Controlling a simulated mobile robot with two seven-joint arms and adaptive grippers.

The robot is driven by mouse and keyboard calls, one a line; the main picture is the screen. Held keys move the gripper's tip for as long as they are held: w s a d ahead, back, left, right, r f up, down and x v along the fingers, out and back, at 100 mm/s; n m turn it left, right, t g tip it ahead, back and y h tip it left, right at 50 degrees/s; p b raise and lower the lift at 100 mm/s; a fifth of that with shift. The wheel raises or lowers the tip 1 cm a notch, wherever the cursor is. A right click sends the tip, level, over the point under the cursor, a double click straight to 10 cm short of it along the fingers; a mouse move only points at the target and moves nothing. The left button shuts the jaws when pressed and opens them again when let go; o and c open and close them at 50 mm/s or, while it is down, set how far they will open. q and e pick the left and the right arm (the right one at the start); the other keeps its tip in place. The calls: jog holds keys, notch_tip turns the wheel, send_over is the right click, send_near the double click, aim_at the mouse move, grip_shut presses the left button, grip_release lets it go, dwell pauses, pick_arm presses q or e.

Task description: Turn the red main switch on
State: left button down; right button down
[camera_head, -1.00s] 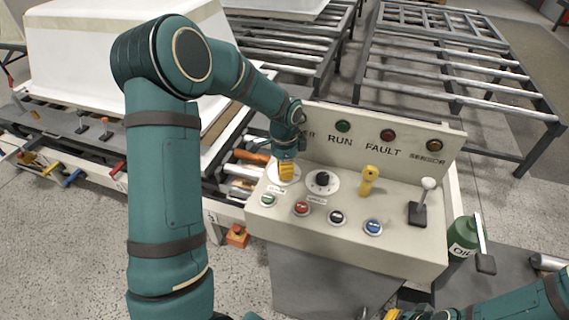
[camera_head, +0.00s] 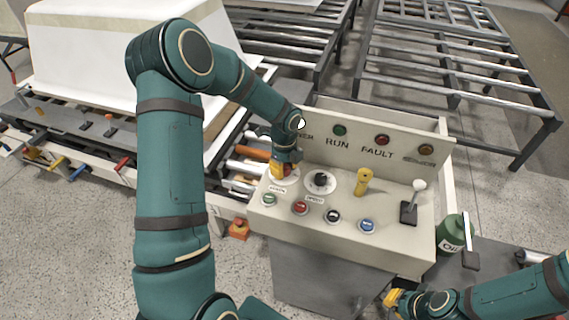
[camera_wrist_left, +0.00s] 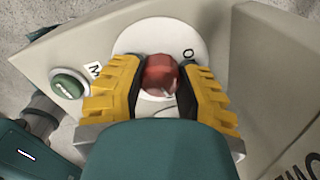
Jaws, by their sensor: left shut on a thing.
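The red main switch (camera_wrist_left: 160,75) is a red knob on a round white plate (camera_wrist_left: 133,38) at the left of the sloped control panel (camera_head: 390,240). In the left wrist view the yellow fingers of my left gripper (camera_wrist_left: 160,88) are shut on the knob, one on each side. In the head view my left gripper (camera_head: 283,170) covers most of the switch. Part of an "O" mark shows on the plate beside the knob. My right gripper (camera_head: 392,300) is low at the bottom edge, away from the panel top, and its fingers are only partly visible.
The panel also carries a black dial (camera_head: 320,180), a yellow lever (camera_head: 362,182), a black-based lever (camera_head: 410,208) and several push buttons, including a green one (camera_wrist_left: 68,84) near my left fingers. A green oil can (camera_head: 452,234) stands to the right. Roller conveyors lie behind.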

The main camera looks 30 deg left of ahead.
aim_at(284, 167)
pick_arm(q)
jog(key=shift+m+p, duration=0.65)
jog(key=shift+m, duration=0.55)
jog(key=c, duration=0.6)
grip_release()
jog(key=shift+a, duration=0.1)
jog(key=shift+o, duration=0.2)
notch_tip(284, 167, up, 12)
